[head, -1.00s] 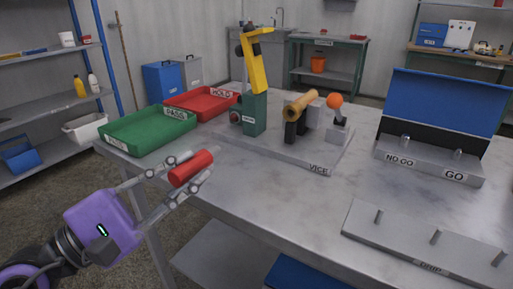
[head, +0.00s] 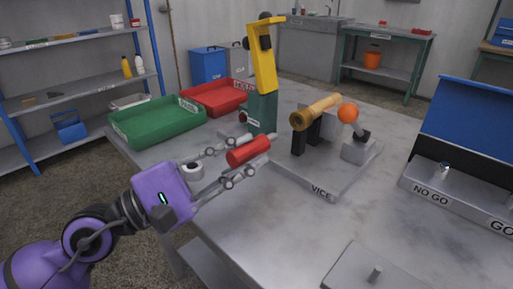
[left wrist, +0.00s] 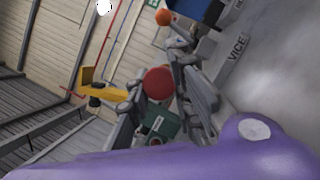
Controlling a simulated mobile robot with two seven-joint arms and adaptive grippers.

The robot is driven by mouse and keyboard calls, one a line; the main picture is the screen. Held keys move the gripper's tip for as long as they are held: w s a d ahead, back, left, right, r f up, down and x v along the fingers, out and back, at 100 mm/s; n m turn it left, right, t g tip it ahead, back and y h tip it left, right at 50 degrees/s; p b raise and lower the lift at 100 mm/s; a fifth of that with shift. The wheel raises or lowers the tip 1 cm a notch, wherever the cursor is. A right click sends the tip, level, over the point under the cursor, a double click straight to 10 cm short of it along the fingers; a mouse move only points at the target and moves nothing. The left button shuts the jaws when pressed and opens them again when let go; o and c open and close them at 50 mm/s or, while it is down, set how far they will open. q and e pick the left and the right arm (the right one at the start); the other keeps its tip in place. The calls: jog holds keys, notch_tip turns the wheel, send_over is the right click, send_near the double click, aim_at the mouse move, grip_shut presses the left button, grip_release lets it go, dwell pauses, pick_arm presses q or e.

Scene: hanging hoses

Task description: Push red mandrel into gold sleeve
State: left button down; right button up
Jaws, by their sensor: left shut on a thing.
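The red mandrel (head: 248,151) is a short red cylinder held between the fingers of my left gripper (head: 243,156), above the table. In the left wrist view the mandrel (left wrist: 158,83) shows end-on between the fingers. The gold sleeve (head: 316,112) lies near level in the vice (head: 318,183), its open end facing toward the gripper's side. The mandrel is apart from the sleeve, to its left and a little lower in the head view. The sleeve cannot be made out in the left wrist view. My right gripper is not in view.
A green and yellow device (head: 262,75) stands behind the mandrel, left of the vice. An orange ball (head: 348,113) sits on the vice's right side. A green tray (head: 158,124) and red tray (head: 214,97) lie at the back left. A NO GO/GO stand (head: 461,195) is at right.

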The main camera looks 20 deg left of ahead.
aim_at(264, 139)
pick_arm(q)
jog(key=shift+s+a, duration=0.1)
jog(key=shift+s+a+f, duration=0.1)
jog(key=shift+w+d+r+p, duration=0.2)
jog(key=shift+w+r+p, duration=0.1)
jog(key=shift+w, duration=0.25)
jog(key=shift+w+d+p, duration=0.25)
jog(key=shift+w, duration=0.35)
jog(key=shift+w+d+p, duration=0.2)
jog(key=shift+w+p, duration=0.05)
jog(key=shift+w, duration=0.35)
jog(key=shift+w+d+f+p, duration=0.1)
jog(key=shift+w+d+p, duration=0.1)
jog(key=shift+w, duration=0.3)
jog(key=shift+w+d+f+p, duration=0.1)
jog(key=shift+w+d, duration=0.05)
jog(key=shift+w, duration=0.5)
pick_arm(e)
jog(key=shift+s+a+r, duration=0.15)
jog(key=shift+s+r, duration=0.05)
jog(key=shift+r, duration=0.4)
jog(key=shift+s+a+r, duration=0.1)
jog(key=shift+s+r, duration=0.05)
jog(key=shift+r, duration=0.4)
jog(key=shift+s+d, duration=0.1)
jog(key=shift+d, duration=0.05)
pick_arm(q)
jog(key=shift+w, duration=0.1)
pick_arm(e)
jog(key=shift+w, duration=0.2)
